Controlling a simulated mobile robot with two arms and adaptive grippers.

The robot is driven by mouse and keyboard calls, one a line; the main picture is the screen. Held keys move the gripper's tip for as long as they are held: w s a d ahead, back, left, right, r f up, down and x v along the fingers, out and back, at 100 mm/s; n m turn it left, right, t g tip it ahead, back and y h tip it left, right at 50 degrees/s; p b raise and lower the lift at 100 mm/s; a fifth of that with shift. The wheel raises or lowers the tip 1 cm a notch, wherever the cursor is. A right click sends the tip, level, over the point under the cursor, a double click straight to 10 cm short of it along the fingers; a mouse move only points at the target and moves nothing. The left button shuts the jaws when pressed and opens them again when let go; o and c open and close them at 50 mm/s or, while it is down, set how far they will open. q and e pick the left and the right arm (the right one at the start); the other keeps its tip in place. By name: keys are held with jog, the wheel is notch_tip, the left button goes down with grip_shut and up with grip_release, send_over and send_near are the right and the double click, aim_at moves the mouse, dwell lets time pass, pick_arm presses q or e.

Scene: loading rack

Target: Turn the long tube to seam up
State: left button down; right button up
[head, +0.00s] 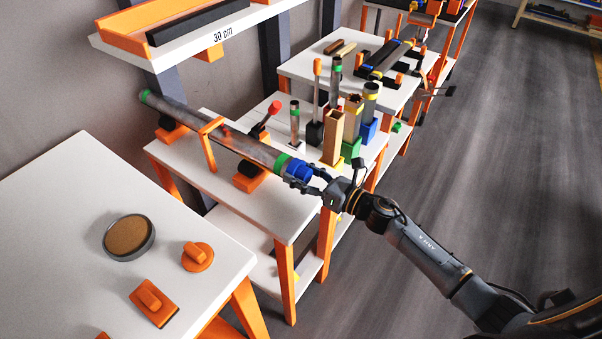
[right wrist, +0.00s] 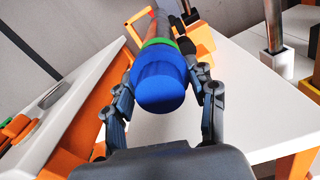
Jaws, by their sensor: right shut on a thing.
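The long tube (head: 231,140) is grey with green bands near both ends and a blue end cap (head: 299,170). It lies lengthwise over black and orange supports (head: 249,175) on a white table, with an orange frame (head: 208,140) around its middle. My right gripper (head: 306,179) is at the capped near end. In the right wrist view the fingers of my right gripper (right wrist: 166,92) stand on both sides of the blue cap (right wrist: 160,82), shut on it. The tube's seam cannot be made out in either view. My left gripper is not in view.
A white table (head: 60,210) with a round brown-topped dish (head: 129,238) and orange pieces (head: 197,256) stands at the left. Several upright tubes and blocks (head: 333,138) stand behind the capped end. A shelf (head: 180,40) overhangs the far end. The floor at right is clear.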

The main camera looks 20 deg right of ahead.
jog(key=m, duration=0.5)
jog(key=m+p, duration=0.1)
jog(key=m, duration=0.4)
jog(key=shift+p, duration=0.4)
jog(key=m+p, duration=0.1)
jog(key=m, duration=0.4)
jog(key=shift+m, duration=0.4)
jog(key=m+p, duration=0.1)
jog(key=m, duration=0.3)
jog(key=shift+m+p, duration=0.3)
jog(key=shift+p, duration=0.1)
jog(key=o, duration=0.9)
jog(key=shift+c, duration=0.2)
jog(key=shift+s+d, duration=0.1)
jog(key=v, duration=1.1)
jog(key=shift+s+d, duration=0.3)
